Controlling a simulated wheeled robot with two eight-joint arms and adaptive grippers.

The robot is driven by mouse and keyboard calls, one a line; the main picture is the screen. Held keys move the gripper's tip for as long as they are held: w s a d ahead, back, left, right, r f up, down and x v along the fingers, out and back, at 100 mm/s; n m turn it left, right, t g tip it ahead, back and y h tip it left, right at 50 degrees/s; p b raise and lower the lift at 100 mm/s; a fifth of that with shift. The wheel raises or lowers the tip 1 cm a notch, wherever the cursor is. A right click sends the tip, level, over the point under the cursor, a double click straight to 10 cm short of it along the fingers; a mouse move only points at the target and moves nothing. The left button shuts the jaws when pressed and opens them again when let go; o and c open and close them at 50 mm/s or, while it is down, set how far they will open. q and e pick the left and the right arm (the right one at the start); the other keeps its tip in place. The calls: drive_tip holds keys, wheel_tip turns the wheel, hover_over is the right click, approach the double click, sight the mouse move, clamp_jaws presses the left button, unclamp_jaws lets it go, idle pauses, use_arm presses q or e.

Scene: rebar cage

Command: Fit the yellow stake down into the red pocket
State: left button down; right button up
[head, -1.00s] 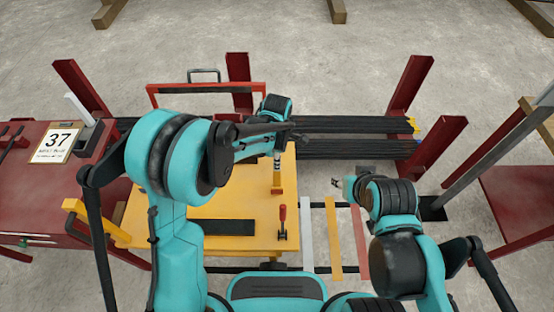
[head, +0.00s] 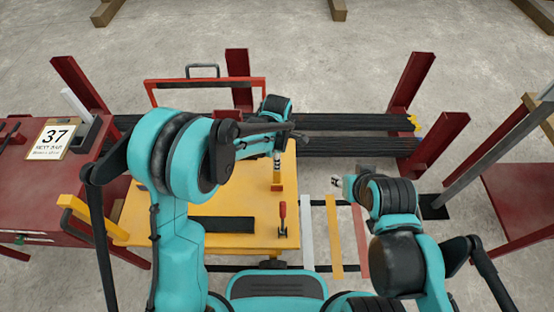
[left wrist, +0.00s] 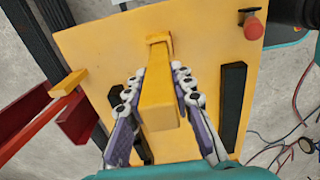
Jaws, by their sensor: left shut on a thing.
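I cannot make out for certain which red part is the red pocket.
Red posts stand at the back (head: 239,80) and right (head: 411,83). Long black bars (head: 345,123) run behind the table. A red-handled clamp (head: 282,218) stands on the table's front right.

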use_arm(q)
drive_tip(key=shift+f+b, duration=1.05)
drive_tip(key=shift+f, duration=0.3)
drive_tip(key=c, duration=1.2)
unclamp_jaws()
wheel_tip(320, 180, up, 12)
drive_tip(key=shift+r, duration=0.1)
drive_tip(key=shift+a, duration=0.1)
drive_tip(key=s+a+r+m+t, duration=0.1)
drive_tip(key=s+a+m+t, duration=0.1)
drive_tip(key=s+a+m, duration=0.3)
drive_tip(key=s+a+r+m+t, duration=0.2)
drive_tip(key=s+a+m, duration=0.4)
drive_tip(key=m, duration=0.1)
drive_tip(key=s+a+r+m+t, duration=0.2)
drive_tip(key=s+a+m+t, duration=0.1)
drive_tip(key=s+a+m, duration=0.2)
drive_tip(key=shift+s+a+m, duration=0.35)
drive_tip(key=shift+a+m, duration=0.15)
drive_tip(key=shift+a, duration=0.3)
